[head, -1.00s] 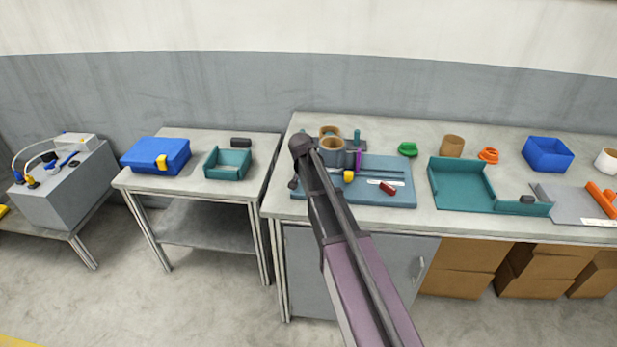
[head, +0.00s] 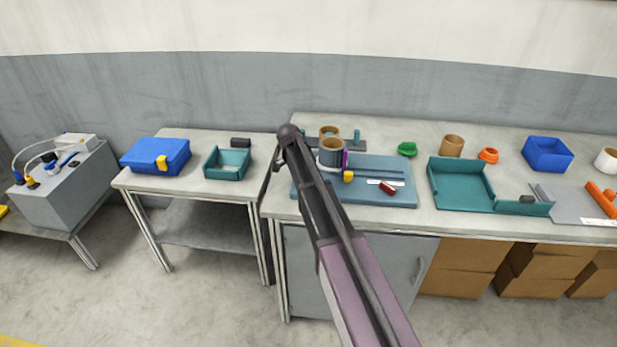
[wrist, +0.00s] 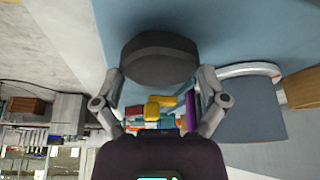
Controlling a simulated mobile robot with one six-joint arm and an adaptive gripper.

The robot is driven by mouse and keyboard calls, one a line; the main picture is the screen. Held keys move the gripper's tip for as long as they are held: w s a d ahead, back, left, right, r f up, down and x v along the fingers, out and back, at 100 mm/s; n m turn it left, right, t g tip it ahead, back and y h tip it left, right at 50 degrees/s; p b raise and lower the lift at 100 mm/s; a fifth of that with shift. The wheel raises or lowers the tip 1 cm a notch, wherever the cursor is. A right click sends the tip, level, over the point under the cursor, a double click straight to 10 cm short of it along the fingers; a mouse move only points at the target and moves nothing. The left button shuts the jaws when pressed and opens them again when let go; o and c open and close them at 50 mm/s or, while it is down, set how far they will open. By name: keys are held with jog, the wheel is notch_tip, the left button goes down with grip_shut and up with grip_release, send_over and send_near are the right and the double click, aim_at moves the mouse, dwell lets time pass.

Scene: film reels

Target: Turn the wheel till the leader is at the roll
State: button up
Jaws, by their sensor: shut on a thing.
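My gripper (head: 275,163) is at the left edge of the blue board (head: 400,165). In the wrist view its two fingers (wrist: 160,85) close around a dark grey round piece (wrist: 160,58); I cannot tell whether this is the wheel itself or its knob. The head view hides most of it behind my arm. A grey roll (head: 331,156) with a tan core stands on the board, right of my gripper. A white band shows on its lower left side and as a curved band in the wrist view (wrist: 250,70). A purple upright piece (head: 345,159) stands beside the roll.
Behind the roll is another tan-cored reel (head: 329,132). A side table (head: 190,195) stands to the left.

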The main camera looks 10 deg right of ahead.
jog(key=shift+w+a+m, duration=0.25)
jog(key=shift+w+m, duration=0.15)
jog(key=shift+m, duration=0.4)
jog(key=shift+g, duration=0.3)
jog(key=o, duration=0.8)
jog(key=shift+p+v, duration=1.9)
jog(key=shift+v, duration=0.05)
jog(key=shift+p+v, duration=5.45)
jog(key=shift+v, duration=0.4)
jog(key=shift+s, duration=0.2)
